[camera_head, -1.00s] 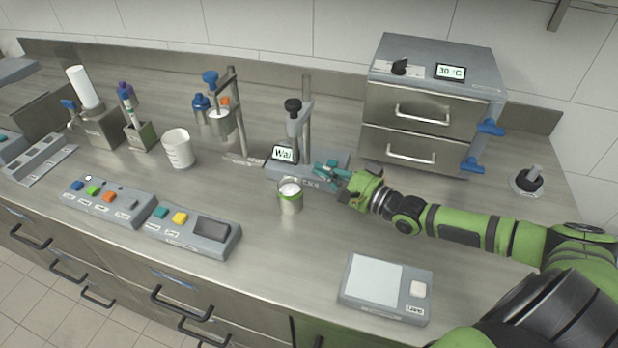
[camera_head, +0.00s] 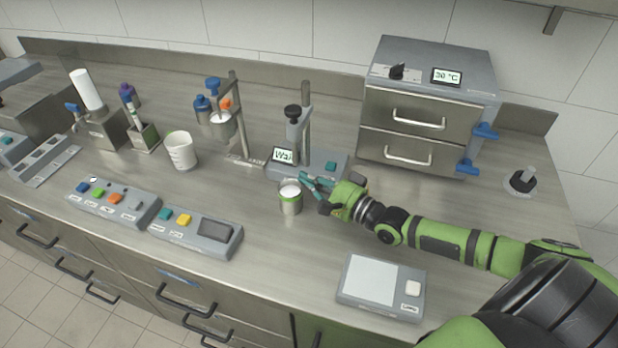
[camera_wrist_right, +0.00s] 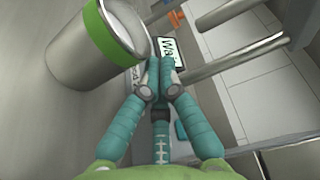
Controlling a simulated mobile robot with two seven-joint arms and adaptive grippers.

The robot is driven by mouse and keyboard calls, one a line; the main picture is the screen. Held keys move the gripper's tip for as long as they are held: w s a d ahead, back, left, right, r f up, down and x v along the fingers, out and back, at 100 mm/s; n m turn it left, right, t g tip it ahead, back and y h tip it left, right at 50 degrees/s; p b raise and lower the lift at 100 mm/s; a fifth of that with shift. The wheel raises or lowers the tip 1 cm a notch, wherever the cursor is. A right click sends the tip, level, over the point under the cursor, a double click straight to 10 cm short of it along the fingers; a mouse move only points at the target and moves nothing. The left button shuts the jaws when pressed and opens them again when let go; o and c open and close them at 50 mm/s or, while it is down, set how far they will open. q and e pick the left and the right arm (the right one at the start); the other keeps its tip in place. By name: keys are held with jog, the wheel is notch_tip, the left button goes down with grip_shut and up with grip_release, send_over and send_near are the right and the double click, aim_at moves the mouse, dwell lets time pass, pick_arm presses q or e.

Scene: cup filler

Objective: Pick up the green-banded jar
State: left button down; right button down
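The green-banded jar (camera_head: 290,203) stands upright on the steel counter, left of my right gripper (camera_head: 304,181). It is a metal jar with a green band near its rim and something white at its top. In the right wrist view the jar (camera_wrist_right: 92,58) fills the upper left, cut off by the picture edge. My right gripper's teal fingertips (camera_wrist_right: 160,72) are together with nothing between them, beside the jar's rim. I cannot tell whether they touch it. My left gripper is not in view.
A stand with a small display (camera_head: 284,155) is just behind the jar. A white beaker (camera_head: 181,150) stands to the left, and button panels (camera_head: 195,231) lie front left. A scale (camera_head: 381,286) lies front right, a drawer unit (camera_head: 425,108) back right.

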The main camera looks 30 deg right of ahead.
aim_at(291, 198)
jog(key=shift+s, duration=0.1)
jog(key=s+a+p, duration=0.1)
jog(key=a+p, duration=0.1)
jog(key=shift+s+r+p, duration=0.25)
jog(key=shift+s+p, duration=0.1)
jog(key=shift+s+a+f, duration=0.1)
jog(key=shift+s+a, duration=0.15)
jog(key=shift+f, duration=0.1)
